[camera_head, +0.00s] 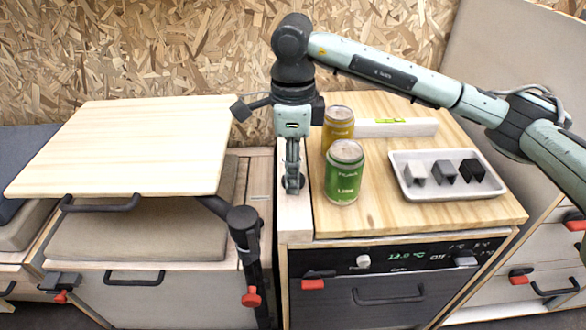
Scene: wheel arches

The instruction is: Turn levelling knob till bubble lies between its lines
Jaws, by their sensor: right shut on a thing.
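My right gripper (292,182) points straight down at the left edge of the wooden worktop, its fingers shut on a small dark knob (300,184). The fingers hide much of the knob. A pale bar (422,127) lies at the back of the worktop, with a yellow-green level vial (390,121) set in its top. The vial is too small to tell where the bubble lies against its lines. My left gripper is out of view.
A green can (344,172) and a yellow can (338,127) stand just right of my right gripper. A white tray (408,191) with several small blocks lies further right. A pale tabletop (120,150) on a dark leg is to the left.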

